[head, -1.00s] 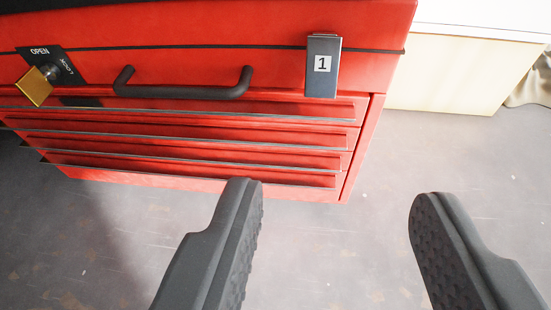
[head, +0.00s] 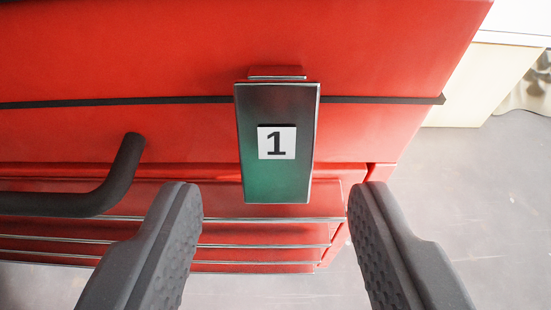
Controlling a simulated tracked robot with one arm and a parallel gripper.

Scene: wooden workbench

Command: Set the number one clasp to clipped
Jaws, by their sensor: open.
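The number one clasp (head: 277,180) is a dark metal plate with a white label bearing a black 1. It hangs on the front of the red toolbox (head: 180,50), across the dark seam under the lid. A small red catch piece (head: 277,73) shows just above its top edge. I cannot tell from this angle whether the clasp is clipped. My gripper (head: 270,200) is open and empty. Its two dark fingers stand to the left and right of the clasp's lower end, apart from it in the picture.
A dark handle (head: 115,185) sticks out at the left, close to my left finger. Several drawer edges (head: 260,245) lie below the clasp. Grey floor (head: 460,200) is clear at the right, with a pale cabinet (head: 475,85) behind.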

